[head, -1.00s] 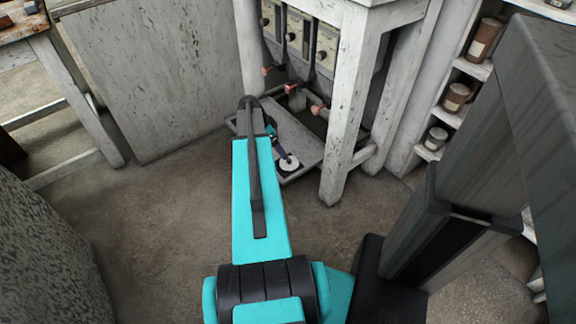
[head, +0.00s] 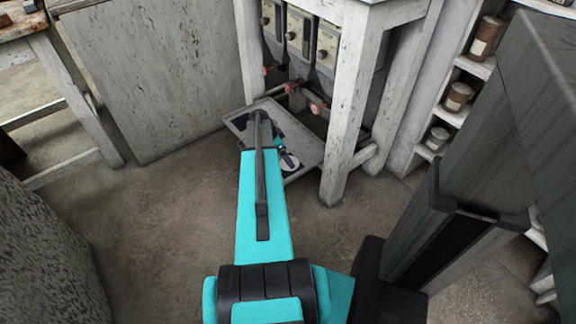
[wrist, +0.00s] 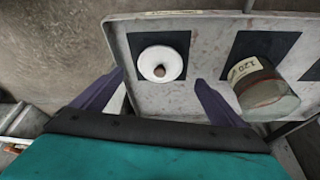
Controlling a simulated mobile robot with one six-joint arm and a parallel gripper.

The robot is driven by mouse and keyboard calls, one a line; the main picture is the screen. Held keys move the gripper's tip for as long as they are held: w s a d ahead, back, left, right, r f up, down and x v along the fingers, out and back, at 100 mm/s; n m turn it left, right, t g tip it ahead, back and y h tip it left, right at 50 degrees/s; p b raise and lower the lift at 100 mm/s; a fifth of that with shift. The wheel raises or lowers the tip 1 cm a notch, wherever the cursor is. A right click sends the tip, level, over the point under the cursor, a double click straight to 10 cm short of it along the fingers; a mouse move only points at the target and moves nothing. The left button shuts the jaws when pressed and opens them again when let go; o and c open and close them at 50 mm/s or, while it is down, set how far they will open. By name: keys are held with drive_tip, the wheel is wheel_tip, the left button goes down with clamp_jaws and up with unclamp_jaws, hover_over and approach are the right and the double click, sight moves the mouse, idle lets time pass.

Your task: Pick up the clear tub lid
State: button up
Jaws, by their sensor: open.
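The lid (wrist: 161,64) looks like a round white disc with a small brown knob in its middle, not visibly clear. My gripper (wrist: 159,78) is open and empty. Its two purple fingers are spread, with the tips on either side of the lid's near edge in the picture. I cannot tell the height of the tips above the tray. In the head view my arm hides most of the gripper.
A grey-green tub marked 120 (wrist: 266,92) stands on another dark square, close to the right finger. The grey tray (head: 304,145) sits low beside a white table leg (head: 343,110). Shelves with brown jars (head: 458,97) are at right. Floor is open at left.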

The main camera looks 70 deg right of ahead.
drive_tip(key=shift+b+x, duration=0.7)
drive_tip(key=shift+x, duration=1.95)
drive_tip(key=shift+w, duration=0.1)
drive_tip(key=c, duration=1.1)
drive_tip(key=shift+r, duration=0.2)
drive_tip(key=shift+r, duration=0.55)
wheel_tip(320, 180, up, 2)
drive_tip(key=shift+r+p, duration=0.1)
drive_tip(key=shift+p, duration=0.5)
drive_tip(key=s+a, duration=0.3)
drive_tip(key=a, duration=0.1)
drive_tip(key=s+a+r+p, duration=0.1)
drive_tip(key=s+a, duration=0.6)
drive_tip(key=a, duration=0.1)
drive_tip(key=shift+s+r+p, duration=0.2)
drive_tip(key=shift+s+p, duration=0.1)
drive_tip(key=shift+s, duration=0.1)
